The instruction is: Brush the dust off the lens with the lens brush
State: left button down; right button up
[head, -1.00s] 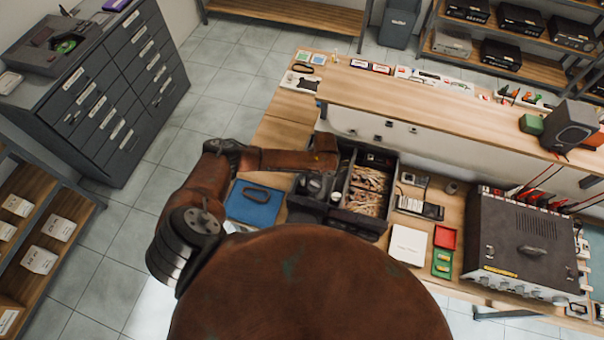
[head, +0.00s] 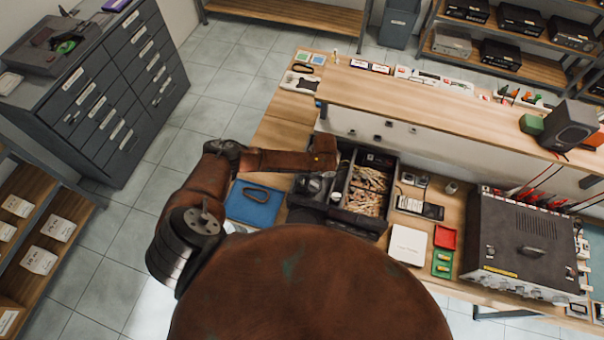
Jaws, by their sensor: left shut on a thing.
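My left arm comes in from the left and its wrist reaches over the workbench. My left gripper (head: 313,188) is a dark shape below the wrist, beside a black divided tray (head: 347,217). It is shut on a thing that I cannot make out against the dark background. I cannot pick out the lens or the lens brush. My right gripper is not in view.
The tray holds many small tan pieces (head: 368,190). A blue mat (head: 252,203) lies left of it. A white pad (head: 408,244), a red tray (head: 445,237) and a large grey device (head: 525,240) are to the right. A raised shelf (head: 430,107) runs behind.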

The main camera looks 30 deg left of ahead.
pick_arm(q)
jog(key=shift+w+a+b, duration=0.2)
jog(key=shift+w+b, duration=0.2)
jog(key=shift+w, duration=0.45)
dwell(0.3)
jog(key=shift+r+p, duration=0.2)
jog(key=shift+p, duration=0.25)
dwell(1.0)
jog(key=shift+f, duration=0.25)
dwell(0.9)
jog(key=shift+s+d, duration=0.2)
jog(key=shift+s, duration=0.75)
jog(key=shift+w+r, duration=0.1)
jog(key=shift+r, duration=0.15)
dwell(0.9)
jog(key=shift+f, duration=0.25)
dwell(0.9)
jog(key=shift+w+a+b, duration=0.2)
jog(key=shift+w+b, duration=0.25)
jog(key=shift+w, duration=0.45)
